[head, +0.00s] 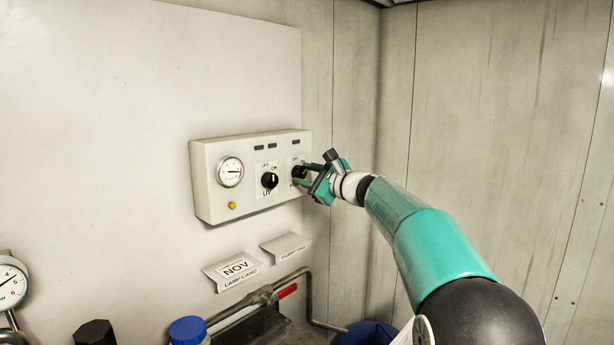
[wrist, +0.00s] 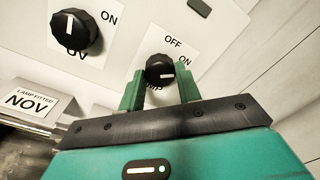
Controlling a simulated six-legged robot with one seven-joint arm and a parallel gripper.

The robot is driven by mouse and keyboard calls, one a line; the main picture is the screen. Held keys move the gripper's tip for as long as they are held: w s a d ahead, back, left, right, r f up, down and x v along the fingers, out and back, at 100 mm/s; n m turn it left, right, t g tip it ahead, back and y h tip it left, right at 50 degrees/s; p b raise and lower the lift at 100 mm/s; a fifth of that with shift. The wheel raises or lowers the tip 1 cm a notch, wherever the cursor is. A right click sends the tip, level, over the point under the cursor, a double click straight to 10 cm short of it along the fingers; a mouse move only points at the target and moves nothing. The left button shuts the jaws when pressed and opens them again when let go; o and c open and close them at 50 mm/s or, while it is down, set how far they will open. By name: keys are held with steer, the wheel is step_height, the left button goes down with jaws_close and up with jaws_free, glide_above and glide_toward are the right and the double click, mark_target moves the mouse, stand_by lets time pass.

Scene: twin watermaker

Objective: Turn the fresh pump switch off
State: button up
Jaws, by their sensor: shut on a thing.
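The pump switch is a black round knob (wrist: 159,70) on a white label reading OFF and ON, the rest of its name partly hidden by my gripper. Its white mark points right, toward the ON side. My gripper (wrist: 161,82) has its two green fingers on either side of this knob, shut on it. In the head view the knob (head: 299,172) sits at the right end of the white control box (head: 240,205), with my gripper (head: 308,180) reaching it from the right.
A second black knob labelled UV (head: 269,180) is just left. Below are a NOV card (head: 237,269), another card (head: 286,247), pipes with a red handle (head: 288,291) and a blue cap (head: 187,330).

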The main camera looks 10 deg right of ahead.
steer(key=n, duration=0.5)
steer(key=shift+n, duration=0.4)
steer(key=n, duration=0.5)
steer(key=shift+n+y, duration=0.3)
steer(key=o, duration=1)
steer(key=shift+c, duration=0.2)
steer(key=shift+d, duration=0.1)
steer(key=v, duration=1.3)
steer(key=shift+s+d, duration=0.15)
steer(key=shift+s, duration=0.2)
